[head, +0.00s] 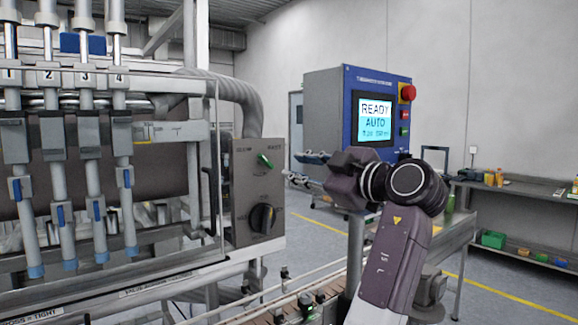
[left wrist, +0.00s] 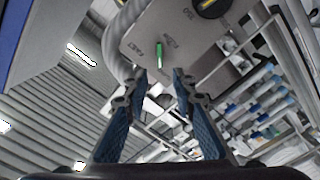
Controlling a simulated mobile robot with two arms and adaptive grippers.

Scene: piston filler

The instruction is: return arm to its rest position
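My left gripper (head: 306,168) is in the middle of the head view, pointing left at a grey control box (head: 252,190) on the filler. Its fingers are apart with nothing between them, and they show in the left wrist view (left wrist: 161,88) too. The box carries a green switch (head: 265,160) and a black rotary knob (head: 263,218). In the left wrist view the green switch (left wrist: 159,54) appears just beyond the gap between the fingertips. In the head view the fingertips are apart from it. My right gripper is not in view.
The filler's numbered nozzles (head: 55,180) stand at left. A blue-framed panel (head: 380,108) reading READY AUTO stands close behind my left gripper. A shelf (head: 520,195) with bins stands at right. Open floor lies behind.

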